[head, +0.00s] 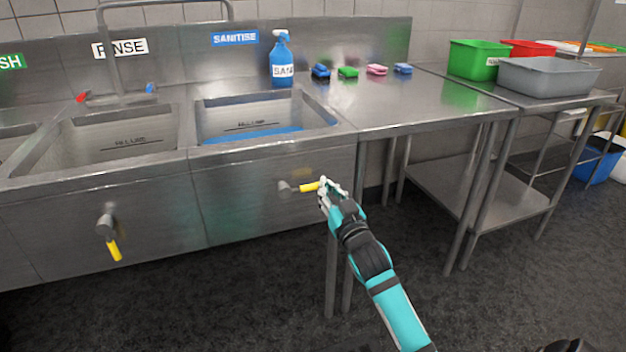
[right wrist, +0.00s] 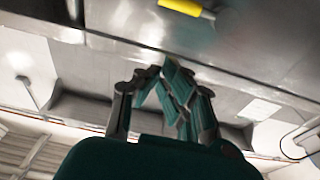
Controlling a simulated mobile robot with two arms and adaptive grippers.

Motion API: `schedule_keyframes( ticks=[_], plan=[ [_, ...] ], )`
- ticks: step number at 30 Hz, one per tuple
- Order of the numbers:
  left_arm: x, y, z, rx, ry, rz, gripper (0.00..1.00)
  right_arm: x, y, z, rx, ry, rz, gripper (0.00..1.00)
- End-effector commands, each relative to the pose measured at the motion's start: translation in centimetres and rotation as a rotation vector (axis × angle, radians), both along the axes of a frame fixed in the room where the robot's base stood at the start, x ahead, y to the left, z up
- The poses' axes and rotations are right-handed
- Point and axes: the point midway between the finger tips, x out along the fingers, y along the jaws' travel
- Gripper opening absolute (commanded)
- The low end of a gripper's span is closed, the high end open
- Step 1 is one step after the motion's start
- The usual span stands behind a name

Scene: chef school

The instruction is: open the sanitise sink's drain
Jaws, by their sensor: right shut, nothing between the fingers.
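The sanitise sink (head: 320,118) stands under the blue SANITISE sign and has blue liquid in its bottom. Its drain valve, with a yellow handle (head: 309,187), sticks out of the steel front panel. The handle lies nearly level, pointing right. It also shows in the right wrist view as a yellow handle (right wrist: 180,7) at the top edge, beyond the fingers. My right gripper (head: 328,188) is shut and empty, close to the handle's right end; I cannot tell whether they touch. Its fingers also show in the right wrist view (right wrist: 155,78). My left gripper is not in view.
The rinse sink's yellow drain handle (head: 114,250) hangs down at the left. Steel table legs (head: 333,275) stand right of the panel. A blue spray bottle (head: 282,68) and several sponges (head: 348,72) sit on the counter. The floor in front is clear.

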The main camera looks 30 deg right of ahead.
Motion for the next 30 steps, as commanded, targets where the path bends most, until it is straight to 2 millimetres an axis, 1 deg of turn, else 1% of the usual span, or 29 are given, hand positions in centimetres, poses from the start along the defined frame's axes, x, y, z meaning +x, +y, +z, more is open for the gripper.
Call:
schedule_keyframes(
  ticks=[5, 8, 11, 18, 22, 23, 24, 27, 30],
  plan=[
    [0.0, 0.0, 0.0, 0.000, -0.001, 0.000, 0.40, 0.2, 0.0, -0.1, 0.000, 0.002, 0.000, 0.00],
    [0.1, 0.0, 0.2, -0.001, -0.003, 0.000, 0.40, 1.1, -0.2, 0.1, -0.001, 0.001, 0.001, 0.00],
    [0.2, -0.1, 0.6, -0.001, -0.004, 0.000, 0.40, 2.6, -0.6, 0.3, -0.001, 0.000, 0.001, 0.00],
    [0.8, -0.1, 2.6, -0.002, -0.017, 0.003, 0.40, 7.6, -1.9, 1.0, -0.002, 0.000, 0.000, 0.00],
    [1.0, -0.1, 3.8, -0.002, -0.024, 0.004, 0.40, 10.1, -2.5, 1.4, -0.001, 0.000, -0.001, 0.00],
    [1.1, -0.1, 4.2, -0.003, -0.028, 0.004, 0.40, 9.7, -2.3, 0.1, 0.001, 0.009, 0.000, 0.00],
    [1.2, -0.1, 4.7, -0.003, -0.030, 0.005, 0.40, 9.5, -2.2, -0.6, 0.001, 0.007, 0.001, 0.00],
    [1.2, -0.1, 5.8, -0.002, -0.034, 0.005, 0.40, 9.2, -2.1, -1.7, 0.001, 0.005, 0.001, 0.00],
    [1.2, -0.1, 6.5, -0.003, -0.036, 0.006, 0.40, 9.0, -2.1, -2.3, -0.001, 0.004, 0.002, 0.00]
  ],
)
